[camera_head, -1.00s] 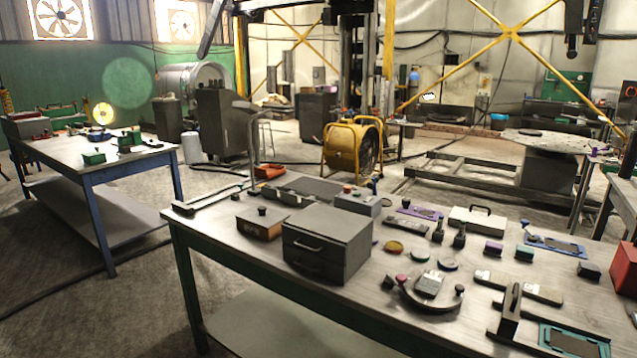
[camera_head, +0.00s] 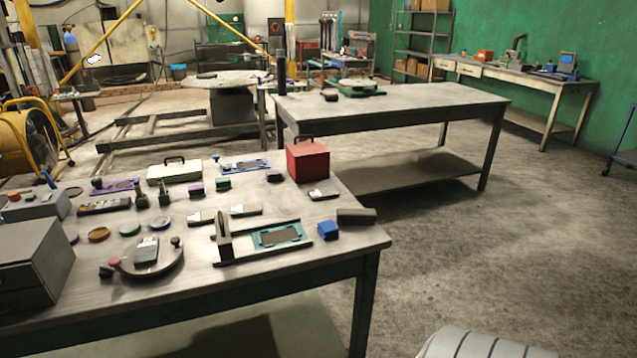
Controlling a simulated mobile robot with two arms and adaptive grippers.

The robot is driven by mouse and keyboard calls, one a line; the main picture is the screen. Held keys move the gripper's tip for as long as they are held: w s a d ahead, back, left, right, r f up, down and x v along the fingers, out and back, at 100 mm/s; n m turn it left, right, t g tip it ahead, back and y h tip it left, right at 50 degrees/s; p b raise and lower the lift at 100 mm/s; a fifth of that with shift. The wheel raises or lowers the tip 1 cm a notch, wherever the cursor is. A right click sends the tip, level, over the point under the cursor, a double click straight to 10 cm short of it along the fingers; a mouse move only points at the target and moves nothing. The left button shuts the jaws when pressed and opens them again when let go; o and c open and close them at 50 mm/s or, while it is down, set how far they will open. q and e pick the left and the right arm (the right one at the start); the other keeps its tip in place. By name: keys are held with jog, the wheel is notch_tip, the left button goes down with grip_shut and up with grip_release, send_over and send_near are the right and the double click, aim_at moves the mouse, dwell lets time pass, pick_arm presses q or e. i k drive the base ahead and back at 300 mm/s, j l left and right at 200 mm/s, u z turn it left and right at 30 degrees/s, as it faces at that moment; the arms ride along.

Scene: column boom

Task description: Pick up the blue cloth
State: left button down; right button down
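A small blue bundle (camera_head: 328,230) lies near the right end of the near workbench (camera_head: 330,261), close to its front right edge. It is the likeliest blue cloth, but it is too small to tell its material for sure. It sits just right of a teal-framed plate (camera_head: 279,236) and in front of a dark grey block (camera_head: 356,216). Neither of my grippers shows in the head view.
A red box (camera_head: 307,161) and a white case (camera_head: 175,172) stand toward the bench's back. A grey drawer box (camera_head: 32,268) is at left, with several gauges and small parts between. Another table (camera_head: 420,97) stands behind. The floor at right is open.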

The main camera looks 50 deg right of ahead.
aim_at(328, 230)
jog(key=l+z, duration=0.1)
jog(key=z, duration=1.6)
